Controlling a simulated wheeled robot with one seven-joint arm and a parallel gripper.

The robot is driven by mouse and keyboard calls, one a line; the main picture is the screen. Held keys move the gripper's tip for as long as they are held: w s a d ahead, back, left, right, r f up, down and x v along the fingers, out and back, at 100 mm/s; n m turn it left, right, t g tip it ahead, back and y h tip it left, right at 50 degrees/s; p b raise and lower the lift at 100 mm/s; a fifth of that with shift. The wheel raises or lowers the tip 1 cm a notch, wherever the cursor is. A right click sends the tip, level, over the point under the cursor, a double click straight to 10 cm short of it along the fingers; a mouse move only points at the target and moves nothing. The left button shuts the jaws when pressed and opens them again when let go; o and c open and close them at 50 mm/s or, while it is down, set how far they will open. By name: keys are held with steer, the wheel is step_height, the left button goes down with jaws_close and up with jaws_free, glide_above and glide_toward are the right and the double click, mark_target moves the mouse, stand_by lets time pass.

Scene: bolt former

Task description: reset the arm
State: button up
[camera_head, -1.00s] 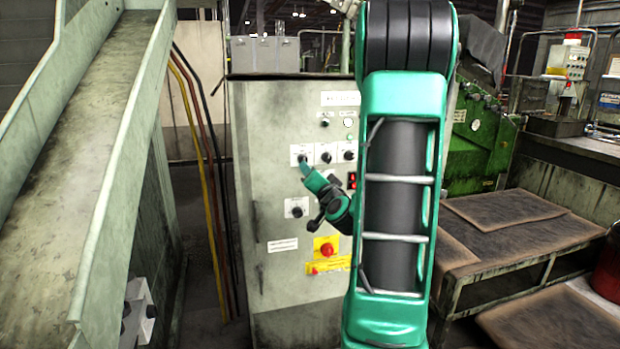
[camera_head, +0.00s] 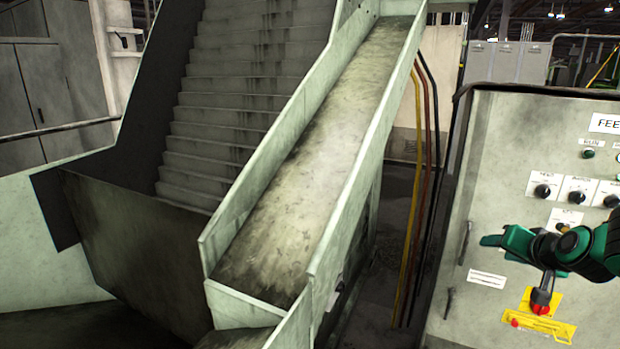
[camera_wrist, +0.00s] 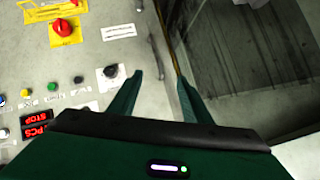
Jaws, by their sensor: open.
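My gripper (camera_head: 492,240) is at the right of the head view, pointing left in front of the grey control cabinet (camera_head: 500,150). The rest of my green and black arm runs out of the frame at the right. In the wrist view my gripper (camera_wrist: 158,78) shows two green fingers spread apart with nothing between them. One finger lies in front of the cabinet panel, close to a black knob (camera_wrist: 111,72) in the picture. Contact with the panel cannot be told.
A sloping chute (camera_head: 310,170) and a stepped conveyor (camera_head: 245,90) fill the middle. Yellow, red and black cables (camera_head: 413,200) run between chute and cabinet.

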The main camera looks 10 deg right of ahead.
steer(key=s+a+f+g+y, duration=0.1)
steer(key=s+a+g, duration=0.2)
steer(key=s, duration=0.6)
steer(key=s+a+n+g, duration=0.1)
steer(key=s+a+g, duration=0.3)
steer(key=s, duration=0.4)
steer(key=s+a+f+g+y, duration=0.1)
steer(key=s+a+g, duration=0.2)
steer(key=s, duration=0.6)
steer(key=shift+s+a+f+n+g+y, duration=0.25)
steer(key=shift+s+f+n+g+y, duration=0.1)
steer(key=shift+g, duration=0.25)
